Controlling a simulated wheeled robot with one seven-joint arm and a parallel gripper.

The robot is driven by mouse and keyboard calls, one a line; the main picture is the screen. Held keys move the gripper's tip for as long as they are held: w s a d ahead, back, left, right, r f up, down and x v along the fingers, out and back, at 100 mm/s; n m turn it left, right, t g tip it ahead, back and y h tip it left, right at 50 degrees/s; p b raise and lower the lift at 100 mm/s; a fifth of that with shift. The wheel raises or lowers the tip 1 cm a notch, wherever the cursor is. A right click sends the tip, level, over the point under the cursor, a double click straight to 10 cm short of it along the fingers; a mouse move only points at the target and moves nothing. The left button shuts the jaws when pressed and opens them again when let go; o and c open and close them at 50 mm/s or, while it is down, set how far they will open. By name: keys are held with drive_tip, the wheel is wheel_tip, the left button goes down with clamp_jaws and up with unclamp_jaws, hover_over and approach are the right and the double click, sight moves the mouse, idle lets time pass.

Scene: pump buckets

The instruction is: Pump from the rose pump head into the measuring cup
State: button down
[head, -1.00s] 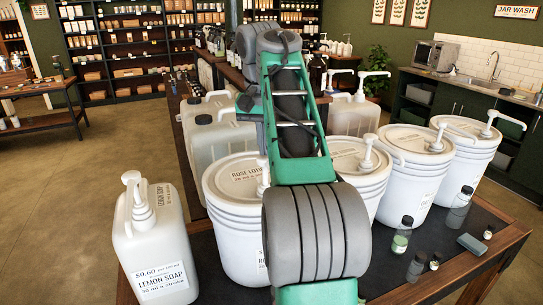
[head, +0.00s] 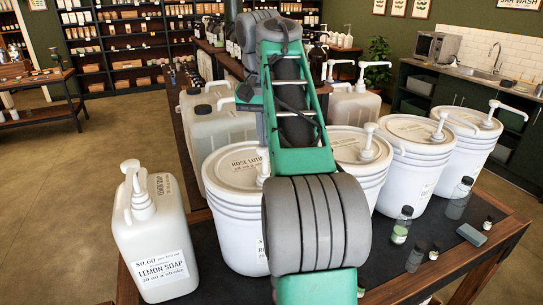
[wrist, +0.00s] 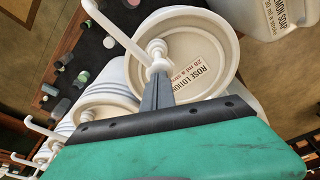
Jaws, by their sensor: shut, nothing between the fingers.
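The rose lotion bucket (head: 232,215) is a white round tub with a labelled lid, partly hidden behind my arm in the head view. Its lid and label (wrist: 203,66) show in the wrist view. The white rose pump head (wrist: 157,50) stands on this lid, its long spout reaching to the upper left; in the head view only a bit of the pump (head: 262,168) shows beside my arm. My gripper (wrist: 158,80) is shut and empty, its dark fingertips at the pump's collar in the picture; I cannot tell whether they touch. I cannot make out a measuring cup.
A lemon soap jug (head: 160,245) stands left of the rose bucket. More white pump buckets (head: 410,175) stand to the right.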

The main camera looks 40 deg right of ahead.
drive_tip(key=shift+s+a+b+x, duration=0.15)
drive_tip(key=shift+b+x, duration=0.8)
drive_tip(key=shift+x, duration=0.1)
drive_tip(key=shift+s+a+b+x, duration=0.15)
drive_tip(key=shift+s+b+x, duration=0.05)
drive_tip(key=shift+b+x, duration=0.8)
drive_tip(key=shift+w+d+p+v, duration=0.1)
drive_tip(key=shift+w+p+v, duration=0.05)
drive_tip(key=shift+p+v, duration=0.75)
drive_tip(key=shift+w+d+p+v, duration=0.1)
drive_tip(key=shift+d+p+v, duration=0.05)
drive_tip(key=shift+p+v, duration=0.7)
drive_tip(key=shift+w+d+p+v, duration=0.1)
drive_tip(key=shift+w+p+v, duration=0.05)
drive_tip(key=shift+p+v, duration=0.75)
drive_tip(key=shift+w+r, duration=0.1)
drive_tip(key=p+v, duration=0.5)
drive_tip(key=shift+w+d+r, duration=0.15)
drive_tip(key=shift+w+d, duration=0.25)
